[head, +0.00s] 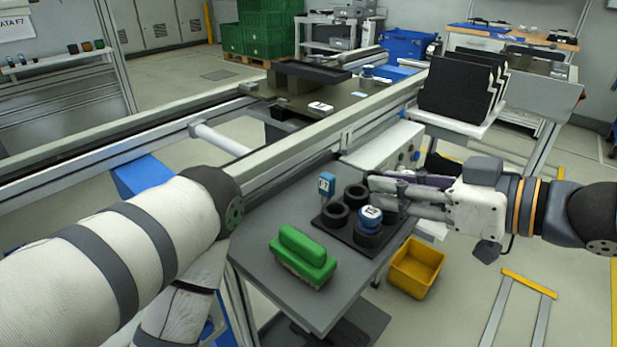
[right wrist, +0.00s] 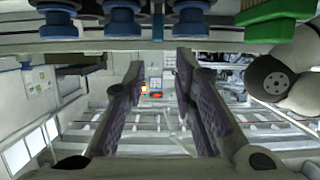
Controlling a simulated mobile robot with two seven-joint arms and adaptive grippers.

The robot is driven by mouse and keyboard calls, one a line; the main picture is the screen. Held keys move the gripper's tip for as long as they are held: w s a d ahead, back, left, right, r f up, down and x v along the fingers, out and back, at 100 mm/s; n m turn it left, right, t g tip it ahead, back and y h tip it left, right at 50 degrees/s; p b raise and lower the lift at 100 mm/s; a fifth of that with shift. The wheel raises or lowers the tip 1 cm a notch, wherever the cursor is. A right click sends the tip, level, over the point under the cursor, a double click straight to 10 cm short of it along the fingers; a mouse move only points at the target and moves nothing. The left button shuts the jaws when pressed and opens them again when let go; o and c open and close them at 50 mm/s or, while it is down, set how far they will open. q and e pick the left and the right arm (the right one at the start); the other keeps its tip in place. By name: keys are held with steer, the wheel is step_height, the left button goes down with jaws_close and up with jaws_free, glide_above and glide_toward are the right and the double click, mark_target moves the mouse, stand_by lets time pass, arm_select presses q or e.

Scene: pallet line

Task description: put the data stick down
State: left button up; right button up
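A black rack (head: 340,228) with several dark round cups stands on the grey side table. A blue stick-like piece with a white label (head: 327,184) stands upright at its back left, and a round blue piece with a white label (head: 370,217) sits in a front cup. I cannot tell for sure which is the data stick. My right gripper (head: 385,195) is over the rack's right side; in the right wrist view its two fingers (right wrist: 160,65) are apart with nothing between them. Several blue pieces (right wrist: 125,20) show along that view's top edge. My left gripper is not in view.
A green brush (head: 303,254) lies on the grey table (head: 275,205) left of the rack. A yellow bin (head: 416,268) is below at the right. The conveyor rail (head: 290,155) runs behind, with a dark fixture (head: 305,76) on the line.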

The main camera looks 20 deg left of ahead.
mark_target(330, 177)
steer(key=b+x, duration=0.1)
steer(key=x, duration=1)
steer(key=shift+w+f, duration=0.2)
steer(key=shift+f, duration=0.05)
jaws_close()
